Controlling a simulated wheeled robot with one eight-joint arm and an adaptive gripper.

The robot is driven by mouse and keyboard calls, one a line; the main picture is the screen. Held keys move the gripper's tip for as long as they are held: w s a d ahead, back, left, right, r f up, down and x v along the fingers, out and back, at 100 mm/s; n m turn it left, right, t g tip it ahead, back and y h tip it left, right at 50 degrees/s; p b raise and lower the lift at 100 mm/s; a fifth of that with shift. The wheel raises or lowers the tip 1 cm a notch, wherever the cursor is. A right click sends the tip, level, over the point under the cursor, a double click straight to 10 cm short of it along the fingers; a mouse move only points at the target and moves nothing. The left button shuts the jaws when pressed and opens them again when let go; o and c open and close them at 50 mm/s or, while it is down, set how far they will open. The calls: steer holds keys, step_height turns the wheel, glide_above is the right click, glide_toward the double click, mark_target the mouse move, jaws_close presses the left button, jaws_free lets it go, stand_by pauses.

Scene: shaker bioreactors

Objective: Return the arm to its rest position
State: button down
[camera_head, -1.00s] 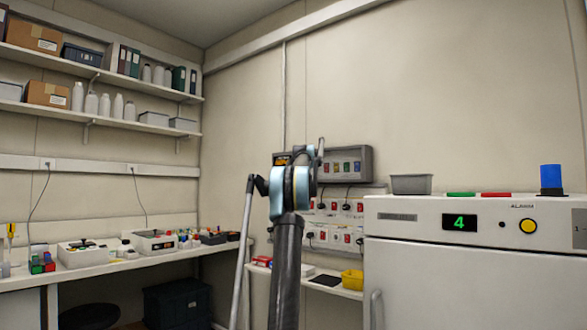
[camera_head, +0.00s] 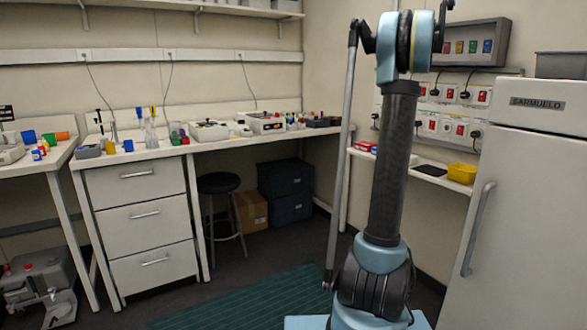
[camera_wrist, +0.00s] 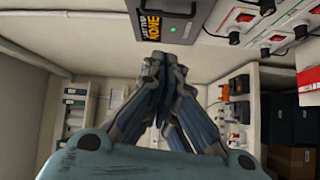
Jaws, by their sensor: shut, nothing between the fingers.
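My gripper (camera_wrist: 160,62) shows in the wrist view with its fingertips together and nothing between them. It points toward a dark device with orange lettering and a green light (camera_wrist: 168,18) at the top of that view; I cannot tell how far apart they are. In the head view my arm (camera_head: 392,160) stands upright right of centre, with its blue and black base joint low and a blue joint at the top. My gripper is not clearly visible in the head view.
A narrow shelf (camera_head: 425,178) with a yellow bin (camera_head: 462,173) is behind my arm. A bench (camera_head: 160,152) with drawers runs along the left, with a stool (camera_head: 219,184) beside it.

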steer(key=s+a+f+m+g+y, duration=0.1)
steer(key=s+a+f+m+g, duration=0.3)
steer(key=s+a+f, duration=0.7)
steer(key=s+a+f+m+g+y, duration=0.1)
steer(key=s+a+f+m+g, duration=0.4)
steer(key=s+f, duration=2.5)
steer(key=s+a+f+m+g+y, duration=0.2)
steer(key=s+a+f+m+g, duration=0.2)
steer(key=s+a+f, duration=1.4)
steer(key=s+f+g, duration=0.2)
steer(key=s+f, duration=0.1)
steer(key=f, duration=0.2)
steer(key=shift+a+g, duration=0.3)
steer(key=shift+g, duration=0.1)
